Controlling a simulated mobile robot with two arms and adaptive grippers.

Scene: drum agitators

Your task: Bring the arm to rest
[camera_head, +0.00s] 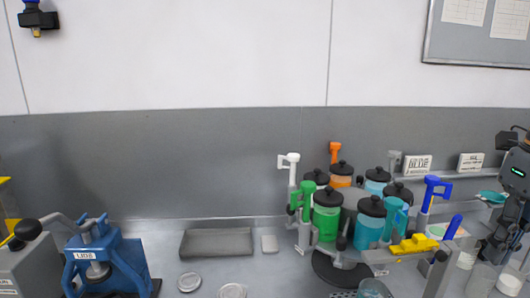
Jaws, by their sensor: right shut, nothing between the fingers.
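My right arm comes in at the right edge, with a green light on its dark wrist. Its gripper (487,252) points down over the right end of the bench and is shut, with nothing visible between the fingers. Clear containers stand close beside and below it, and I cannot tell whether it touches them.
Jars with black lids, one of them green (327,222), and coloured pumps crowd the bench right of centre. A yellow piece (414,245) lies near them. A blue press (105,262) stands at left. A grey tray (216,243) lies at the back.

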